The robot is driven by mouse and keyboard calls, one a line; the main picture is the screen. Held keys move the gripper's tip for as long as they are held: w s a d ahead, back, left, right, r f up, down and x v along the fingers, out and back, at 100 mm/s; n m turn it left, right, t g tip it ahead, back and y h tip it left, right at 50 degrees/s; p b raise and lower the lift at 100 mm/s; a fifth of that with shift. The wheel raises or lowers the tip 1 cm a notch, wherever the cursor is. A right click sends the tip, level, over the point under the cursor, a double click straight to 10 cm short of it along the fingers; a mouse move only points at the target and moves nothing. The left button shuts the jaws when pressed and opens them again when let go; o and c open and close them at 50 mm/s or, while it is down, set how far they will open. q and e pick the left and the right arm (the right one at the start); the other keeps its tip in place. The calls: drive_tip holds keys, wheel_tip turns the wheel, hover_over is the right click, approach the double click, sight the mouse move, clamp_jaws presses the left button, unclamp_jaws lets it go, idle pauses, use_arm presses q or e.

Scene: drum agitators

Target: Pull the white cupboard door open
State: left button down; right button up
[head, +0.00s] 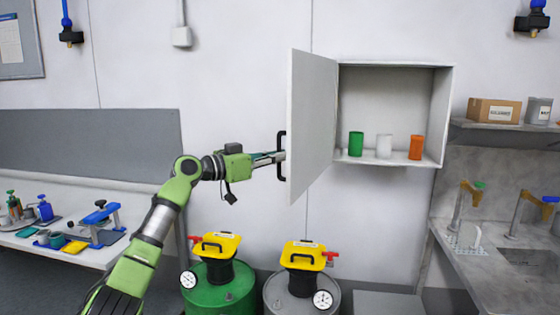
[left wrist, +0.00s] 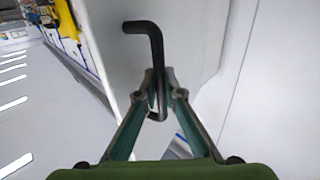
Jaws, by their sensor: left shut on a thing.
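The white cupboard (head: 392,166) hangs on the wall. Its white door (head: 312,125) stands wide open, swung out on the left side, and the inside shows. A black bar handle (head: 281,156) sits on the door's outer face; it also shows in the left wrist view (left wrist: 155,45). My left gripper (head: 275,157) is at the handle, with its fingers shut around the bar in the left wrist view (left wrist: 160,100). Green (head: 356,144), white (head: 384,147) and orange (head: 415,147) cups stand on the cupboard floor. My right gripper is not in view.
Below the door stand a green drum (head: 220,290) and a grey drum (head: 288,295) with yellow-topped agitators. A bench (head: 90,252) with tools is at left. A sink counter (head: 490,260) and a shelf (head: 500,128) with a box are at right.

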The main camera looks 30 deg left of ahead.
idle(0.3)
use_arm(q)
drive_tip(key=c, duration=2.2)
unclamp_jaws()
drive_tip(key=shift+w, duration=0.1)
drive_tip(key=shift+o, duration=0.2)
drive_tip(key=shift+w+f, duration=0.1)
drive_tip(key=v, duration=1.2)
